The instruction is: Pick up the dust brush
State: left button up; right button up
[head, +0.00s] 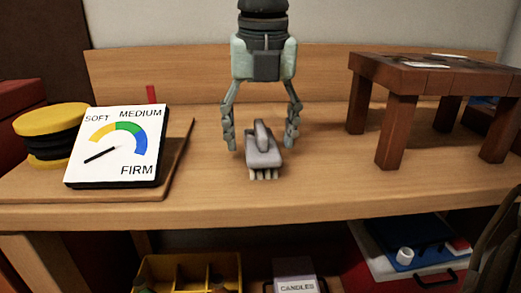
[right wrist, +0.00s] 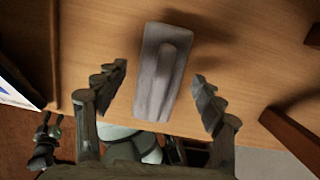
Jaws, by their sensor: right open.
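The dust brush (head: 263,151) is grey with a raised handle and pale bristles at its near end. It rests on the wooden table. My right gripper (head: 262,145) comes down from above with its fingers spread, one on each side of the brush and apart from it. In the right wrist view the brush (right wrist: 161,73) lies between the two open fingertips (right wrist: 161,80), with a gap on both sides. My left gripper does not clearly show in the head view.
A firmness gauge (head: 118,146) and a yellow and black round thing (head: 52,133) stand on a board at left. A small dark wooden table (head: 396,118) stands at right. Bare tabletop surrounds the brush.

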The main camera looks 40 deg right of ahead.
aim_at(260, 124)
jog(key=c, duration=1.3)
jog(key=shift+r+p, duration=0.55)
jog(key=shift+p, duration=0.2)
notch_tip(260, 124, up, 6)
jog(key=shift+f, duration=0.25)
pick_arm(q)
jog(key=f, duration=0.1)
jog(key=a+f+g+p, duration=0.1)
jog(key=shift+s+a+f, duration=0.15)
jog(key=shift+s+f, duration=0.15)
jog(key=shift+s, duration=0.1)
pick_arm(e)
notch_tip(260, 124, up, 12)
